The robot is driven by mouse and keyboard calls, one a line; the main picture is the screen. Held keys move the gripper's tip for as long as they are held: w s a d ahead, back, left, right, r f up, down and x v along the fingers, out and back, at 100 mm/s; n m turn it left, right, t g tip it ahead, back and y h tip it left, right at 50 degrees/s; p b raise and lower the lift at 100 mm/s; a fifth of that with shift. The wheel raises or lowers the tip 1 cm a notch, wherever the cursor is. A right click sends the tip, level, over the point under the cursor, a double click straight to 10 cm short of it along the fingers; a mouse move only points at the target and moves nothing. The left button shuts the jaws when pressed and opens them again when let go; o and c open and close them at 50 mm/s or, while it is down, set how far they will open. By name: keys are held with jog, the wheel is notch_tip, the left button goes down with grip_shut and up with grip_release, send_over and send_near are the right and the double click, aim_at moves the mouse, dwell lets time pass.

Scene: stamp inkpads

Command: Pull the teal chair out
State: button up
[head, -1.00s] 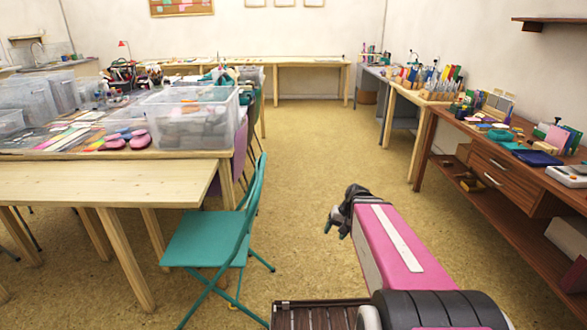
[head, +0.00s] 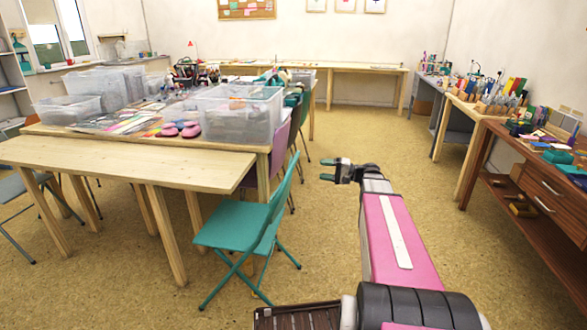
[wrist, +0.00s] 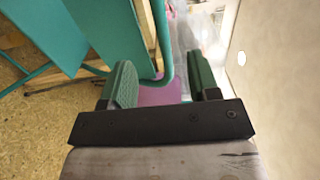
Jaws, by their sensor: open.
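The teal chair (head: 240,227) is a folding chair standing on the floor in the head view. Its seat points left toward the pale wooden table (head: 120,162), and its backrest is on the right side. My gripper (head: 326,169) is open and empty, to the right of the backrest and a little above it in the picture. In the wrist view, the teal chair (wrist: 100,30) shows at upper left. A teal tube of it passes behind the space between the green finger pads (wrist: 165,88). I cannot tell whether the fingers touch it.
A purple chair (head: 277,147) and other chairs stand along the table behind the teal one. Clear plastic bins (head: 238,115) sit on the far tables. A brown desk (head: 535,180) stands at right. The floor aisle (head: 365,130) between is clear.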

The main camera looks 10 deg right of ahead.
aim_at(291, 167)
jog(key=x, duration=1.3)
jog(key=shift+w+a, duration=0.2)
jog(key=shift+a, duration=0.15)
grip_shut()
jog(key=shift+f, duration=0.1)
dwell(0.6)
